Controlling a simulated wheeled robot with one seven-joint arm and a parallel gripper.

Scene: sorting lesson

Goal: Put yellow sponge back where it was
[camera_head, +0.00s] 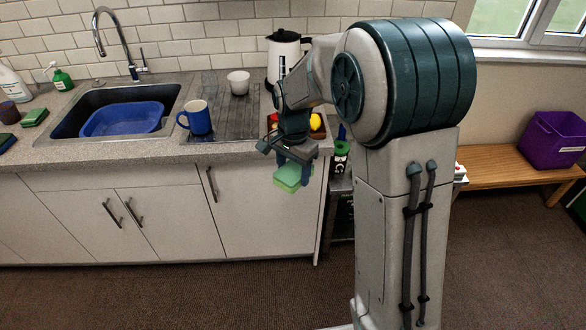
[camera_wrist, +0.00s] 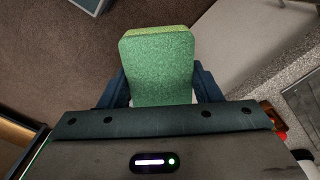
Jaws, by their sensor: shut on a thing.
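My gripper (camera_head: 293,163) is in front of the counter's right part, a little below the counter top, pointing down. It is shut on a sponge (camera_head: 290,178), which hangs in the air clear of the cupboard front. The sponge shows a green face in the wrist view (camera_wrist: 158,70) and a yellow-green edge at its far end (camera_wrist: 155,32). My gripper's fingers (camera_wrist: 160,88) press on its left and right sides. A second green sponge (camera_head: 35,117) lies on the counter left of the sink, with a dark blue one (camera_head: 6,141) near it.
The sink (camera_head: 170,97) holds a blue basin (camera_head: 122,119). A blue mug (camera_head: 196,117) and a white cup (camera_head: 238,82) stand on the drainer. A tray (camera_head: 320,133) with fruit-coloured items is behind my gripper. A wooden bench (camera_head: 500,172) carries a purple box (camera_head: 553,140). Carpet floor (camera_head: 180,295) is clear.

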